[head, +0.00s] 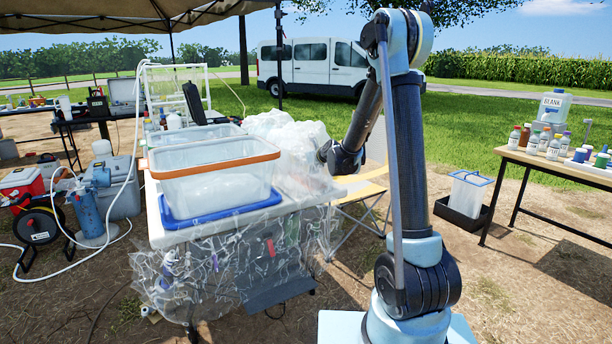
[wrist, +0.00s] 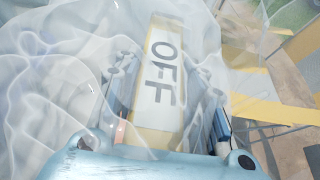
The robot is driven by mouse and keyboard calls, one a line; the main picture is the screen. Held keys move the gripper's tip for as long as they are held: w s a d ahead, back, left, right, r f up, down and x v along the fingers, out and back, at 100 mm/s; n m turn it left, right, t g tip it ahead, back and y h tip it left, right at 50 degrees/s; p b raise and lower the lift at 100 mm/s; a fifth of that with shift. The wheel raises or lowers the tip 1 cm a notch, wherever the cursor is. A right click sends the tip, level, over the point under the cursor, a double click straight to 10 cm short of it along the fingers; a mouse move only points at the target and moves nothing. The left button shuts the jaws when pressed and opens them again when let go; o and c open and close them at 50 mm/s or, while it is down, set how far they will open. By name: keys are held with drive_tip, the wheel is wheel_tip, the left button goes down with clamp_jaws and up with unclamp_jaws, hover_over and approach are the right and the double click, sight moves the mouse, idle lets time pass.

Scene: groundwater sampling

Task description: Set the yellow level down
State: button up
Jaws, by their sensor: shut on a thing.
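The yellow level (wrist: 155,134) shows in the wrist view as a yellow bar with a white face and dark lettering. My gripper (wrist: 164,82) has a finger on each side of it and is shut on it. Clear crumpled plastic film (wrist: 55,85) lies around the level and the fingers and blurs their outlines. In the head view my arm reaches to the plastic heap (head: 290,140) at the table's right end. My fingers and the level cannot be made out there. Whether the level touches the tabletop is hidden.
A yellow folding chair (head: 362,189) is close by the table's right end. A second table (head: 560,165) with bottles stands at right.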

sight(304, 179)
drive_tip(key=shift+f, duration=2.65)
drive_tip(key=o, duration=1.3)
drive_tip(key=shift+s+d+r, duration=0.1)
